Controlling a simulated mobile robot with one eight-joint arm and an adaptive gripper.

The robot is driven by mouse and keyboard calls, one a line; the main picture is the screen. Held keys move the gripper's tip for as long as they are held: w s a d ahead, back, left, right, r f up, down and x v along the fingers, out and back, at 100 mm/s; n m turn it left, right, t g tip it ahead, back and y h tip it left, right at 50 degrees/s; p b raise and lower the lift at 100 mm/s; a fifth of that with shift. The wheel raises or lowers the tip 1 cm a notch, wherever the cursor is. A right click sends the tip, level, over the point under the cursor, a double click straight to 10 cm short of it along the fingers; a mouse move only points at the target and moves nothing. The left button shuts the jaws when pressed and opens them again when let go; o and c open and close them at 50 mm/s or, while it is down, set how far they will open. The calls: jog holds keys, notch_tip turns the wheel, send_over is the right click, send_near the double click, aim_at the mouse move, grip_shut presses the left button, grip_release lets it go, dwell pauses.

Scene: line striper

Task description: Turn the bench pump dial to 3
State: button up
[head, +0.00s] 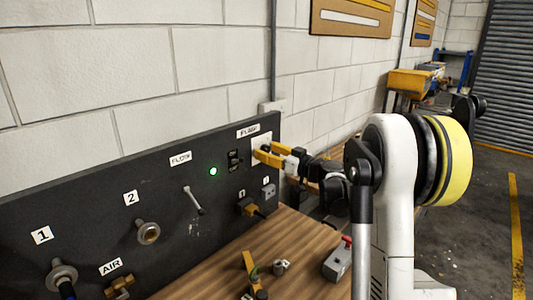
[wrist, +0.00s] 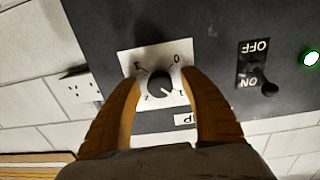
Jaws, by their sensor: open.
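The pump dial (wrist: 160,80) is a small dark round knob on a white plate (wrist: 128,60) marked with numbers, shown turned around in the wrist view. A pale pointer mark on the knob seems to point to the lower right, toward the 1. My gripper (wrist: 159,84) is open, with one yellow finger on each side of the dial. I cannot tell whether the fingers touch it. In the head view my gripper (head: 263,157) is at the far end of the dark panel (head: 85,180), and its fingers largely hide the dial.
An ON/OFF switch (wrist: 256,66) and a lit green lamp (wrist: 311,58) are beside the dial. The head view also shows a lever (head: 194,200), valves, and a wooden bench (head: 215,265) with a grey box (head: 338,262) and small fittings. A wall socket (wrist: 80,88) is near the panel edge.

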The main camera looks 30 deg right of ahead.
grip_shut()
jog(key=shift+m, duration=0.3)
